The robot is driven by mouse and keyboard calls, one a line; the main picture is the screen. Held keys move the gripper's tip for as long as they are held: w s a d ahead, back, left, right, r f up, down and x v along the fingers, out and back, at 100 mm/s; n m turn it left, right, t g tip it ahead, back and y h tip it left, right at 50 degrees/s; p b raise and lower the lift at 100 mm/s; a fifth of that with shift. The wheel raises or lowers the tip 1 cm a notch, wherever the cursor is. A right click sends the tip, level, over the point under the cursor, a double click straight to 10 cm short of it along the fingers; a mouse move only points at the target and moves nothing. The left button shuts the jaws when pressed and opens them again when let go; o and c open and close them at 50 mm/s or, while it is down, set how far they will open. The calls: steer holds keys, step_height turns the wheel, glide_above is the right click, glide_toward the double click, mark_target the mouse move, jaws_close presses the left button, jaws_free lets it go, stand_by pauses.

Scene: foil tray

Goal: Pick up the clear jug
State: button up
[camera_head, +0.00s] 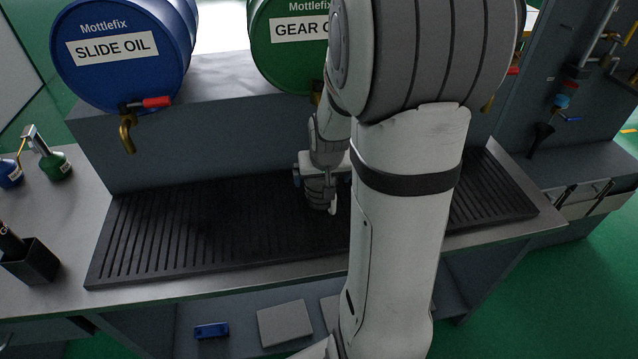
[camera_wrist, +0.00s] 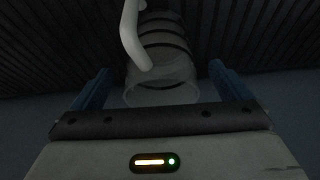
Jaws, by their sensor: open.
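The clear jug (camera_wrist: 172,72) shows in the wrist view, with dark bands around its body, its round mouth toward my gripper and a thick white handle (camera_wrist: 130,35) on its left. It stands between the two blue fingers of my gripper (camera_wrist: 162,82), which is open, with a gap on each side. In the head view my gripper (camera_head: 321,176) is low over the black ribbed drip tray (camera_head: 170,240). A small part of the jug, with its pale handle (camera_head: 333,206), shows below it. My arm hides much of this area.
A blue slide oil drum (camera_head: 125,75) and a green gear oil drum (camera_head: 285,70), the blue one with a brass tap (camera_head: 127,135), stand above the tray on a grey ledge. Small oil cans (camera_head: 56,165) and a black holder (camera_head: 32,262) are at left. The tray's left part is clear.

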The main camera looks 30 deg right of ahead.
steer(key=shift+w+d, duration=0.2)
steer(key=shift+w, duration=0.3)
steer(key=shift+w+d, duration=0.15)
steer(key=shift+w, duration=0.3)
steer(key=shift+x, duration=1.5)
steer(key=shift+s+a, duration=0.1)
steer(key=shift+s, duration=0.05)
steer(key=c, duration=1.1)
steer(key=shift+r, duration=0.15)
